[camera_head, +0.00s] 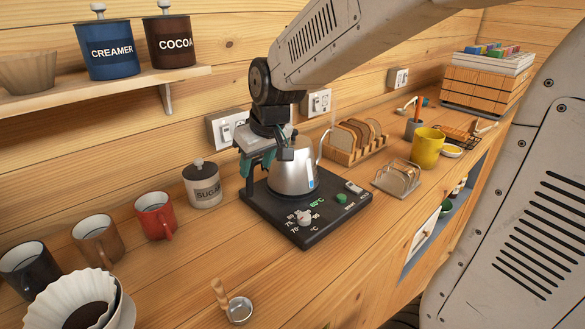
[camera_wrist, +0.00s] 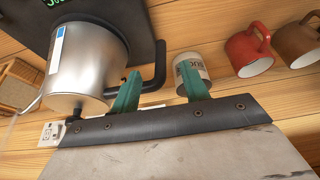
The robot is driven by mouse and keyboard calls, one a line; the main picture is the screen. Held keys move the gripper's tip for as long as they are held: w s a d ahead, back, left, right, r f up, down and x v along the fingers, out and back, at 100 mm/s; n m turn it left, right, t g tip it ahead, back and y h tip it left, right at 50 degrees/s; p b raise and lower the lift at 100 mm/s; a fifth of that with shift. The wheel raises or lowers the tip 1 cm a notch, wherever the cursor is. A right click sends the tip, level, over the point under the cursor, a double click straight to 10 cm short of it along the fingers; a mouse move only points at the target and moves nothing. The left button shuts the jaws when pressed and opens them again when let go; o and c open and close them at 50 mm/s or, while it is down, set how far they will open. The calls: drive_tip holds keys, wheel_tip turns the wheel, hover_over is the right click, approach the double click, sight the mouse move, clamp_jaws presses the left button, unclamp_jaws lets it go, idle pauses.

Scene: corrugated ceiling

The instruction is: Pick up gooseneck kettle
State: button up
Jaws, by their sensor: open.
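The gooseneck kettle (camera_head: 294,176) is silver with a black handle and stands upright on a black heating base (camera_head: 325,222) on the wooden counter. My gripper (camera_head: 258,163) is at the kettle's left, on its handle side, with teal fingers apart. In the wrist view the kettle body (camera_wrist: 90,65) is at upper left. The upright part of its black handle (camera_wrist: 159,62) shows between the open fingers of my gripper (camera_wrist: 160,78). No grip on the handle shows. My arm and gripper hide part of the kettle top and handle in the head view.
A sugar jar (camera_head: 203,186) stands close left of my gripper. A red mug (camera_head: 155,217) and other mugs are farther left. A bread rack (camera_head: 353,142) is behind right of the kettle, and a glass butter dish (camera_head: 397,178) to its right. The front counter is mostly clear.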

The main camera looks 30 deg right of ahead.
sight(252, 179)
drive_tip(key=x, duration=0.7)
drive_tip(key=shift+w+f, duration=0.15)
drive_tip(key=shift+f, duration=0.05)
clamp_jaws()
drive_tip(key=shift+w+r, duration=0.1)
drive_tip(key=shift+r, duration=0.05)
idle(1.0)
